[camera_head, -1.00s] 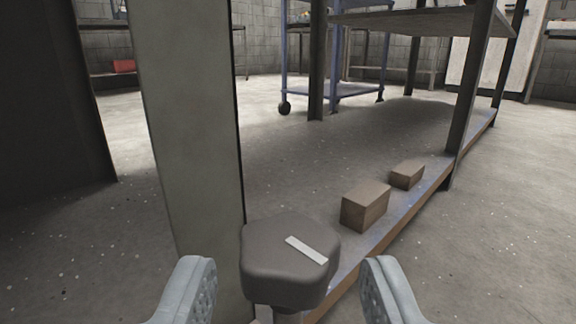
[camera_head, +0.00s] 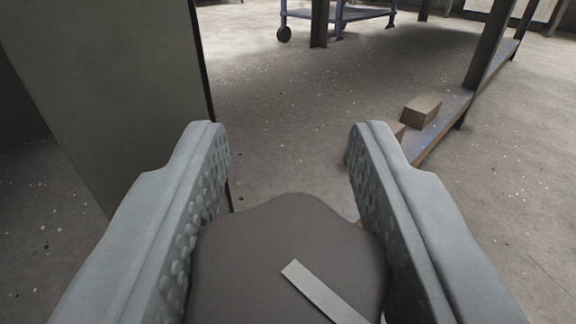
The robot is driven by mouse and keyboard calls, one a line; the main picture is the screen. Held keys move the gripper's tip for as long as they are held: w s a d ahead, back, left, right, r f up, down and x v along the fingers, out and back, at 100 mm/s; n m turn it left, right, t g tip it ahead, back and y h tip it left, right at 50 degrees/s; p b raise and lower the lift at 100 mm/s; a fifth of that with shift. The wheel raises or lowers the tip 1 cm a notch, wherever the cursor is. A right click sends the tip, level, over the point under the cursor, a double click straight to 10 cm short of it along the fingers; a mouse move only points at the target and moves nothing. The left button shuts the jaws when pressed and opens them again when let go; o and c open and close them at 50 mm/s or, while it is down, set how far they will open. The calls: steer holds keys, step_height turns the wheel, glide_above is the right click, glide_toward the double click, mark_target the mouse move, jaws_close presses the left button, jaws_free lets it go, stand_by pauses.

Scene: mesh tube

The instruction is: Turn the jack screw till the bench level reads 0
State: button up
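The jack screw's dark grey lobed knob (camera_head: 250,250) fills the bottom middle of the view, with a pale strip mark (camera_head: 322,292) on its top. The strip runs from the knob's middle toward the lower right. My gripper (camera_head: 283,145) has its two grey fingers apart, one on each side of the knob. The fingers reach past the knob's far edge. The knob sits close to both inner pads; I cannot tell whether they touch it. The screw shaft is hidden under the knob. The bench level and its reading are not in view.
A broad grey post (camera_head: 110,90) stands close to the left finger. A blue wheeled cart (camera_head: 350,14) stands at the back. Open concrete floor lies between.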

steer(key=shift+n+y, duration=0.3)
steer(key=shift+y, duration=0.2)
steer(key=n+y, duration=0.2)
steer(key=y, duration=0.1)
steer(key=shift+a+g+y, duration=0.1)
steer(key=shift+g+y, duration=0.2)
steer(key=n+y, duration=0.1)
steer(key=n+g+y, duration=0.1)
steer(key=y, duration=0.1)
steer(key=n+g+y, duration=0.1)
steer(key=n+y, duration=0.1)
steer(key=shift+s+a, duration=0.1)
steer(key=shift+a, duration=0.15)
steer(key=n+g+y, duration=0.1)
steer(key=g+y, duration=0.1)
steer(key=n+g+y, duration=0.1)
steer(key=n+g, duration=0.1)
steer(key=n+g+y, duration=0.1)
steer(key=n+y, duration=0.1)
steer(key=shift+s+a+g+y, duration=0.3)
steer(key=shift+a+g, duration=0.05)
steer(key=shift+g, duration=0.35)
steer(key=o, duration=0.7)
steer(key=shift+s, duration=0.1)
